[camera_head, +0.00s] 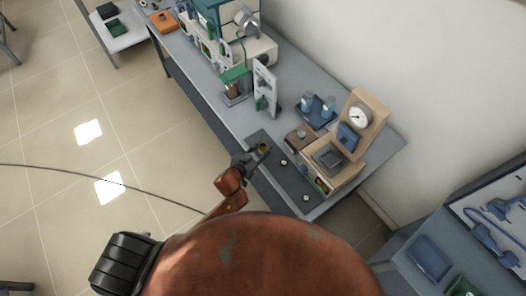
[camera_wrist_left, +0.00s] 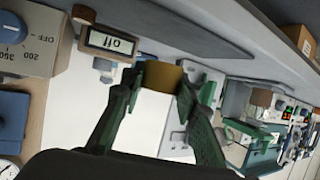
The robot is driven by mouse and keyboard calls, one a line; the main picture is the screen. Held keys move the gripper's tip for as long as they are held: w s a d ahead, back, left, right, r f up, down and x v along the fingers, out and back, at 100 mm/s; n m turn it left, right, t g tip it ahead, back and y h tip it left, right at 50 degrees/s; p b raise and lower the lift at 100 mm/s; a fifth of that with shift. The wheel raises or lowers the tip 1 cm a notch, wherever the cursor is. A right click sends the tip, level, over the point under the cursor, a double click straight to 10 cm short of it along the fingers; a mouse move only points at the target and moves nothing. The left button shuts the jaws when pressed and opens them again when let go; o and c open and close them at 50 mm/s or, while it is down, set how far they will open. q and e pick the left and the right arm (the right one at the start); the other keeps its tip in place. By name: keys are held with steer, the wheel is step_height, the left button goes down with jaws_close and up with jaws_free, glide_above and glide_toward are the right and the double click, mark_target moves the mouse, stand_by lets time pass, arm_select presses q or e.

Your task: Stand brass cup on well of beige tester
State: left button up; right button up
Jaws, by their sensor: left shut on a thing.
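My left gripper (camera_head: 260,152) is shut on the brass cup (camera_head: 264,147), over the dark mat on the bench. In the left wrist view the cup (camera_wrist_left: 165,77) sits between the two green-grey fingers (camera_wrist_left: 160,88). A beige tester (camera_head: 345,176) with a round dial (camera_head: 358,117) on its upright back stands to the right of the gripper. A dark square recess (camera_head: 328,158) shows on its top, apart from the cup; I cannot tell if this is the well. My right gripper is not in view.
The dark mat (camera_head: 276,172) bears a few small pale round items. A blue tray (camera_head: 318,112) with glassware stands behind the tester. A green-topped stand (camera_head: 235,80) and a white upright panel (camera_head: 265,85) are farther along the bench. The wall is at the right.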

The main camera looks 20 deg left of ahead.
arm_select(q)
steer(key=shift+w+f, duration=0.25)
steer(key=shift+f+b, duration=0.35)
steer(key=shift+f, duration=1.2)
steer(key=shift+f, duration=0.1)
steer(key=o, duration=1.2)
steer(key=shift+r, duration=0.2)
steer(key=p+v, duration=0.1)
steer(key=v, duration=1.1)
steer(key=shift+f, duration=0.15)
